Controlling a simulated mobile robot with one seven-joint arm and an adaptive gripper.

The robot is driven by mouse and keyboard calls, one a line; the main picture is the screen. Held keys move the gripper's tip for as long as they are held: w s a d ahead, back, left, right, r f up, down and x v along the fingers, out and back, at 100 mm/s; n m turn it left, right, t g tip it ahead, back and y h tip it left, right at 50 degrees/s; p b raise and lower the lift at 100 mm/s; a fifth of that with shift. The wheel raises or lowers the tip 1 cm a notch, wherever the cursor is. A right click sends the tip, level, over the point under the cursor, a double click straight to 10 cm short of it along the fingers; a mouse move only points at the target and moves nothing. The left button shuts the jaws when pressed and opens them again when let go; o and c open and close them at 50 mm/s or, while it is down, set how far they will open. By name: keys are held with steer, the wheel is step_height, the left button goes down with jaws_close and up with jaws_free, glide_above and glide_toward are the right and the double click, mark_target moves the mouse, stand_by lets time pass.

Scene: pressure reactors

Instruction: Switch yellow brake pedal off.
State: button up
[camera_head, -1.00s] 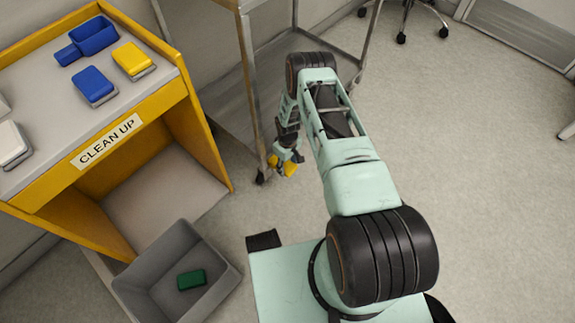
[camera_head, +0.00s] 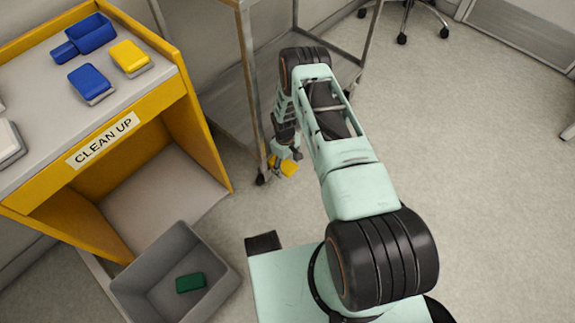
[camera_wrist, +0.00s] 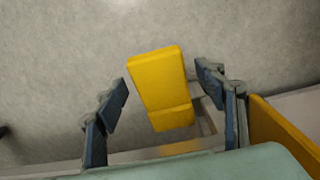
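The yellow brake pedal (camera_wrist: 160,88) is a blocky yellow piece with a crease across its lower part in the wrist view. It sits between the two fingers of my gripper (camera_wrist: 163,95), with a gap on each side. My gripper is open and does not visibly touch the pedal. In the head view, my gripper (camera_head: 284,154) hangs low near the steel table's leg, with the yellow piece (camera_head: 289,168) at its tips. Its fingers partly cover the yellow there, and the pedal's mount is hard to see.
A yellow "CLEAN UP" cart (camera_head: 105,142) stands at left, with blue and yellow blocks on top. A grey bin (camera_head: 215,265) holding a green block is below it. A steel table frame (camera_head: 247,85) is close beside my gripper.

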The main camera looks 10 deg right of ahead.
mark_target(286, 166)
step_height(286, 166, up, 12)
steer(key=shift+w+a, duration=0.2)
steer(key=shift+w, duration=0.1)
stand_by(0.4)
stand_by(0.4)
